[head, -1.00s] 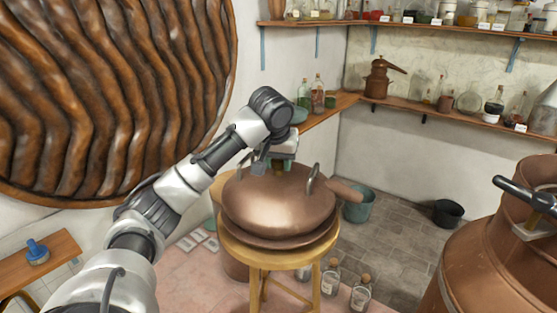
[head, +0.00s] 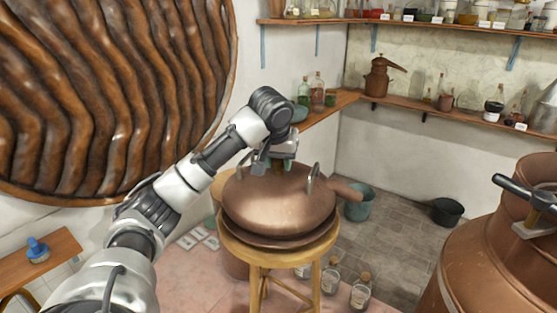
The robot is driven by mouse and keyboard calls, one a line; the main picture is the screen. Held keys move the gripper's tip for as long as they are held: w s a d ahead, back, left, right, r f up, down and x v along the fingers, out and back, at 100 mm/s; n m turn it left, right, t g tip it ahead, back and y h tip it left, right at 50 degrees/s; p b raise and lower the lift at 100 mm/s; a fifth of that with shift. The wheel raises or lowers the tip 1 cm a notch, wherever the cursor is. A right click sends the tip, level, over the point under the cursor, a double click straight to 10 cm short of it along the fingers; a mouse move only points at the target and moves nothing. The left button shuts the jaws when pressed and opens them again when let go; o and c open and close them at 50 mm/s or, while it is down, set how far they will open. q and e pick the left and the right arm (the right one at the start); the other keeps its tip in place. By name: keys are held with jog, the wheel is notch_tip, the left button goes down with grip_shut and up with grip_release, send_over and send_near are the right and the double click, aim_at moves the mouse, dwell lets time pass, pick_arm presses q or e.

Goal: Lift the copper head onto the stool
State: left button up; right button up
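The copper head (head: 275,203) is a wide, rounded copper dome with loop handles on top and a short spout on its right. It sits on the round wooden stool (head: 277,258), its rim close to the stool's top. My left gripper (head: 272,166) is at the far left top of the copper head, by a handle. Its fingers are small and partly hidden, so I cannot tell whether they close on the handle. My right gripper is not in view; a dark bar with a grey end lies at the right edge over the large copper vessel (head: 500,255).
Glass bottles (head: 360,291) stand on the floor right of the stool. A teal bucket (head: 357,203) and a black bucket (head: 447,212) stand behind. A wall shelf (head: 425,108) holds jars and a small copper still (head: 380,77). Grey floor is free between the buckets and the vessel.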

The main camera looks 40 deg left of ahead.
pick_arm(q)
jog(key=o, duration=0.5)
jog(key=shift+r, duration=0.15)
jog(key=shift+c, duration=0.2)
jog(key=shift+d+f, duration=0.1)
jog(key=shift+f, duration=0.15)
jog(key=shift+s+r+b, duration=0.15)
jog(key=shift+r+b, duration=0.15)
jog(key=shift+r, duration=0.2)
jog(key=p+v, duration=0.1)
jog(key=v, duration=0.9)
jog(key=shift+s+r, duration=0.1)
jog(key=shift+d, duration=0.1)
